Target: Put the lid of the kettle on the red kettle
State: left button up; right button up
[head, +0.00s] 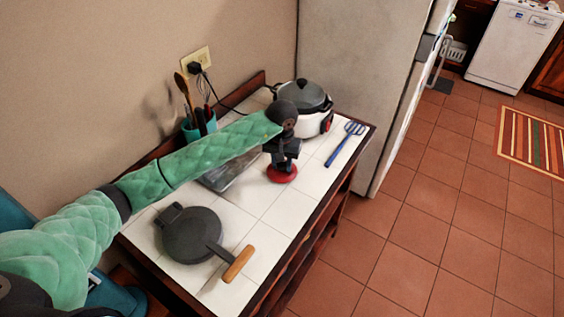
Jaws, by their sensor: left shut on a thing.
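A small round red piece, which looks like the kettle lid (283,175), is at the lower end of my left gripper (284,163). My left gripper points down over the right half of the tiled table and is shut on the lid. The lid is on or just above the white tiles; I cannot tell if it touches them. The gripper hides the top of the lid. I see no red kettle body in the head view. My right gripper is not in view.
The white tiled table (258,206) holds a dark pan (193,236) with a wooden handle in front, a white cooker (316,121) behind, a blue slotted spatula (345,143) at right and a teal utensil holder (191,131). A grey metal tray (228,177) lies under my arm.

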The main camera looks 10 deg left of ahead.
pick_arm(q)
jog(key=shift+f, duration=0.1)
dwell(0.3)
jog(key=o, duration=1.1)
jog(key=shift+c, duration=0.2)
